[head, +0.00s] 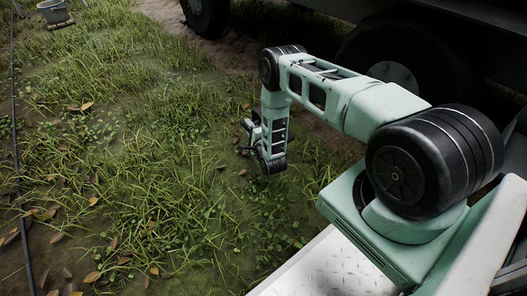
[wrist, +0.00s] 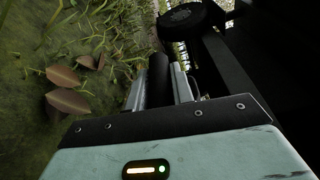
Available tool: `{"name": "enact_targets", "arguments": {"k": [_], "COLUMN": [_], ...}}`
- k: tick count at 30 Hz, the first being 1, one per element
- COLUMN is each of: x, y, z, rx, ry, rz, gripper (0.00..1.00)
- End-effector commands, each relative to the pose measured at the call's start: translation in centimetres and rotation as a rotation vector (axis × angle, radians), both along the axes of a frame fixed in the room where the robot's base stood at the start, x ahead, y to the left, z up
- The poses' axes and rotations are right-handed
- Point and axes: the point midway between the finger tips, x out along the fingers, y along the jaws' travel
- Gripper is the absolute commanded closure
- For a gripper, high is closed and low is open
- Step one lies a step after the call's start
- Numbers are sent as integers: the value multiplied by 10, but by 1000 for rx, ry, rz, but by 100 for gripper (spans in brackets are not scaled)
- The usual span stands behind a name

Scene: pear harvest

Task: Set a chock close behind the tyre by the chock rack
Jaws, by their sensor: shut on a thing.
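My gripper (head: 246,140) hangs low over the grass, left of the vehicle, in the head view. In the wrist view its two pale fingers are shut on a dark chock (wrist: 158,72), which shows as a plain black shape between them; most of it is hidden. A large dark tyre (head: 432,52) stands behind my arm, partly covered by it. Another tyre (head: 203,14) shows at the top of the head view. A tyre (wrist: 190,20) also shows beyond the fingers in the wrist view. I cannot make out the chock rack.
The dark vehicle body (head: 320,8) overhangs the tyres at the upper right. Grass with brown leaves (head: 88,200) fills the open ground at left. A grey bucket (head: 52,12) stands at the far upper left. A thin dark line (head: 17,150) runs along the left edge.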

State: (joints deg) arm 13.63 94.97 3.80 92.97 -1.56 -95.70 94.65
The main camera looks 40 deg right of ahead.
Motion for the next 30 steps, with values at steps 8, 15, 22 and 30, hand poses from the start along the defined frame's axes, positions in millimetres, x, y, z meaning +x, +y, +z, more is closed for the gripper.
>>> {"name": "enact_targets", "arguments": {"k": [8, 15, 22, 30], "x": [1, 1, 1, 1], "y": [1, 0, 1, 0], "z": [-47, -63, -91, -93], "rx": [-4, -3, -3, -2], "ry": [-3, -4, -3, -3], "rz": [2, 0, 2, 2], "gripper": [100, 100, 100, 100]}}
